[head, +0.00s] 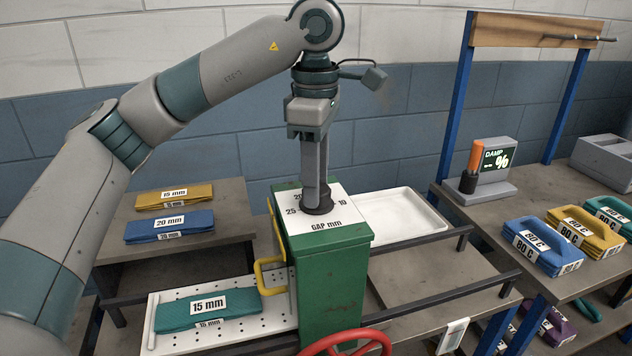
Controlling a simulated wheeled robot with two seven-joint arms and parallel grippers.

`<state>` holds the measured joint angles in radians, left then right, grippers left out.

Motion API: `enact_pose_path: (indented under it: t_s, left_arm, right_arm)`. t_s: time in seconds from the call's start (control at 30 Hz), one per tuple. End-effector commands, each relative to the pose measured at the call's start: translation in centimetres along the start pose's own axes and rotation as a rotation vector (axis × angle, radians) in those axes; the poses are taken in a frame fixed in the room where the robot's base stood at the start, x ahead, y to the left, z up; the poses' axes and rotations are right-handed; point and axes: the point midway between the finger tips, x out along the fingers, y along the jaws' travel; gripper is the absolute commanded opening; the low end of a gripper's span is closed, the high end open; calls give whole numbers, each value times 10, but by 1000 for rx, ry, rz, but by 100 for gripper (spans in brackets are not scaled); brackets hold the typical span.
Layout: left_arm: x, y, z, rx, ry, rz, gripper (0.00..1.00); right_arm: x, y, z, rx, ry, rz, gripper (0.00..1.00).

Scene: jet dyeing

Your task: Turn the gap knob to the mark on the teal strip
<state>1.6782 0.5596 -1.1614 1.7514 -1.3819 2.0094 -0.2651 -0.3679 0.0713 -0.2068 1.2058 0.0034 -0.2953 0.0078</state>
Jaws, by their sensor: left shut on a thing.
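The gap knob (318,207) is a dark round knob on the white "GAP mm" plate (327,225) on top of the green machine (330,270). The plate shows 10 on the right and 25 on the left; other numbers are partly hidden by my gripper. My left gripper (317,198) points straight down and is shut on the knob. The knob's pointer cannot be made out. The teal strip (207,308) lies folded on the white perforated tray at the lower left and is marked 15 mm. My right gripper is not in view.
A yellow strip (175,196) marked 15 mm and a blue strip (169,226) marked 20 mm lie on the left table. A red handwheel (347,342) is at the machine's front. An empty white tray (395,216) is behind it. A damp meter (493,162) stands on the right table.

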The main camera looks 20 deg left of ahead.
Motion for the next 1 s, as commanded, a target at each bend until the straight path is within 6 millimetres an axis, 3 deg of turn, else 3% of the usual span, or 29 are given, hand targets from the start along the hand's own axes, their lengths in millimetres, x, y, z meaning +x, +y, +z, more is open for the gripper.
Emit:
enact_pose_path:
  t_s: [0.4,0.9,0.93,1.0]
  left_arm:
    - [-2,1,0,220,-1,3,14]
    - [-2,1,0,243,-2,4,14]
    - [-2,1,0,243,-2,4,41]
    - [-2,1,0,243,-1,4,55]
  right_arm:
    - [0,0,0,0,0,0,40]
    - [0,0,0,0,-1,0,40]
    - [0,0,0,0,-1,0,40]
    - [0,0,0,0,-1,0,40]
